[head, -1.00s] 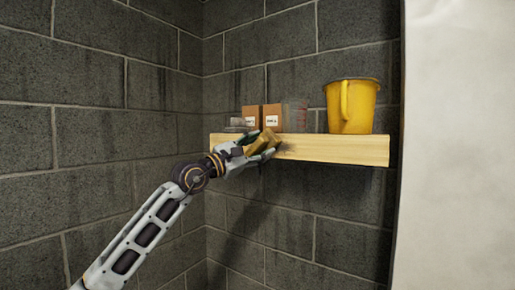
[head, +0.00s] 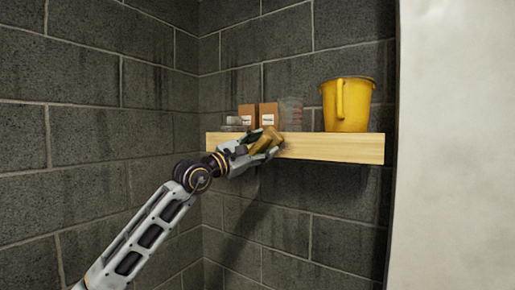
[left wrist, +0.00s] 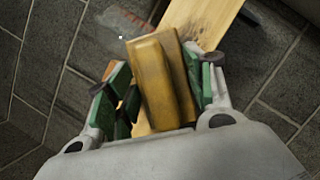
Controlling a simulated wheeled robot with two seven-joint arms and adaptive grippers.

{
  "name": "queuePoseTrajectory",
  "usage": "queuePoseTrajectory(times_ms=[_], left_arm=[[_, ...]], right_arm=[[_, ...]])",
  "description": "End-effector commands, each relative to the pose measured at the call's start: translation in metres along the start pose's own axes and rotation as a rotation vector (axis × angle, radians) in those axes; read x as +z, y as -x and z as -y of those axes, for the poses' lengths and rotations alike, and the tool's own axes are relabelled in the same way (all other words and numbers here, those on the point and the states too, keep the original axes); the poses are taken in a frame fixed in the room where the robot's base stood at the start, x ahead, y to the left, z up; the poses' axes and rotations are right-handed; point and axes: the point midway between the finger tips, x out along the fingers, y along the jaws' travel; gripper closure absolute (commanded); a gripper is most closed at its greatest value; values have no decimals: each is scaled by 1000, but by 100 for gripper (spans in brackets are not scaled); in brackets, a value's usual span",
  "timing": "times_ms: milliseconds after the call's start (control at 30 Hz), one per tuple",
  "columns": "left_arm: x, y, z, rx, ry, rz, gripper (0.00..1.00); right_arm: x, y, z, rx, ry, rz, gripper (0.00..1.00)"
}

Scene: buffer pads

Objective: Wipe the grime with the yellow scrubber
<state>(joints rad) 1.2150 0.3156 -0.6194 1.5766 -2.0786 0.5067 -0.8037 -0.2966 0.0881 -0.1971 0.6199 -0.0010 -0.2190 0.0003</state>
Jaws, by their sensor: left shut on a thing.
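The yellow scrubber (head: 264,141) is a brownish-yellow block held in front of the wooden shelf (head: 335,148). My left gripper (head: 262,146) is shut on it. In the left wrist view the scrubber (left wrist: 160,85) sits between the green-padded fingers, tilted, with the shelf (left wrist: 205,18) behind it. A dark smudge of grime (head: 286,147) shows on the shelf's front face just right of the scrubber. The scrubber hides part of that face, and I cannot tell whether it touches the wood. My right gripper is out of view.
On the shelf stand a yellow jug (head: 347,104), two brown boxes (head: 258,116), a clear container (head: 292,114) and a small glassy item (head: 233,123). Grey block walls meet in a corner behind. A pale surface (head: 455,140) is at the right.

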Motion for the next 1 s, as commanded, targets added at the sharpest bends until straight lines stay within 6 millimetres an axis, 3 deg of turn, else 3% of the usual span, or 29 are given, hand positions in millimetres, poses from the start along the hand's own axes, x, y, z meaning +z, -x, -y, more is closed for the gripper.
queuePoseTrajectory(times_ms=[1000], left_arm=[[20, -8, 21, 0, 0, 3, 66]], right_arm=[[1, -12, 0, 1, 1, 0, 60]])
